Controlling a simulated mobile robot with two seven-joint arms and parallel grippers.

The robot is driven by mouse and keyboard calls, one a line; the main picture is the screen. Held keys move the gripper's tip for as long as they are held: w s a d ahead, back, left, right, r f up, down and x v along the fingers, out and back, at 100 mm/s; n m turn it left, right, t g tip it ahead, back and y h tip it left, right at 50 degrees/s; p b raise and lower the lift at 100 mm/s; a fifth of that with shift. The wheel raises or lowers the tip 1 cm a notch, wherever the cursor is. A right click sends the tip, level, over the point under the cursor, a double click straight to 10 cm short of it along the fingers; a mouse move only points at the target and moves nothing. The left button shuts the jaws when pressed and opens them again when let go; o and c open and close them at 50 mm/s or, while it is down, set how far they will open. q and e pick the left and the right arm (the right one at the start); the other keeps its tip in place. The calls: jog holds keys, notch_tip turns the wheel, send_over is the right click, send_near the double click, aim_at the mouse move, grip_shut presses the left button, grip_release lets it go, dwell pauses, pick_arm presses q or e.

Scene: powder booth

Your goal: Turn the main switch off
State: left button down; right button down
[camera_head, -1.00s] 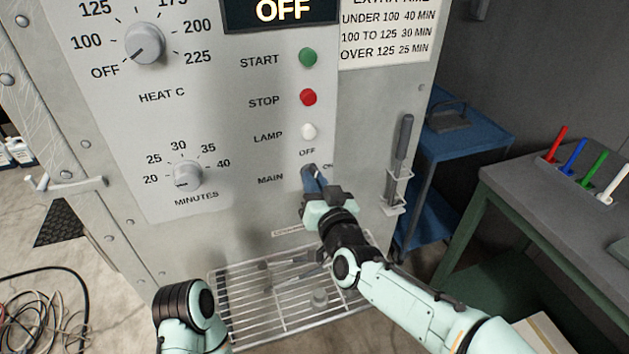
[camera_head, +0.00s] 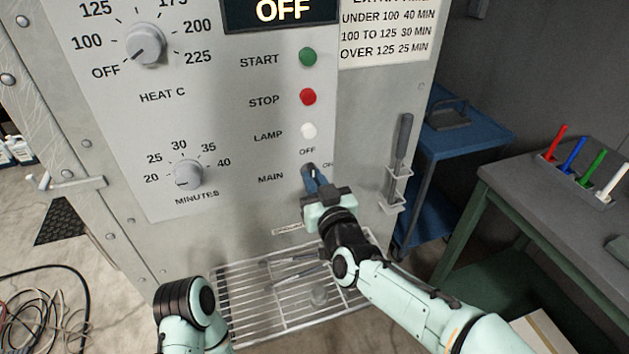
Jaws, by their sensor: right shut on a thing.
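The main switch (camera_head: 309,168) is a dark knob on the grey control panel, right of the word MAIN, with OFF printed above it and ON to its upper right. My right gripper (camera_head: 315,182) is shut on the knob from below and in front, and its fingers hide most of it. A small light mark on the knob seems to point up, close to the OFF label, but its exact angle is hard to read. My left arm shows at the bottom left; its gripper is not in view.
Green, red and white buttons (camera_head: 308,131) sit in a column above the switch. The display (camera_head: 280,10) reads OFF. A handled tool (camera_head: 403,140) hangs to the right. A wire rack (camera_head: 240,312) lies below. A blue cart (camera_head: 470,135) and a table (camera_head: 530,190) stand right.

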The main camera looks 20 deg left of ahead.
jog(key=c, duration=1.2)
grip_release()
jog(key=shift+o, duration=0.2)
jog(key=b+v, duration=0.1)
jog(key=v, duration=1.2)
jog(key=shift+s+d, duration=0.15)
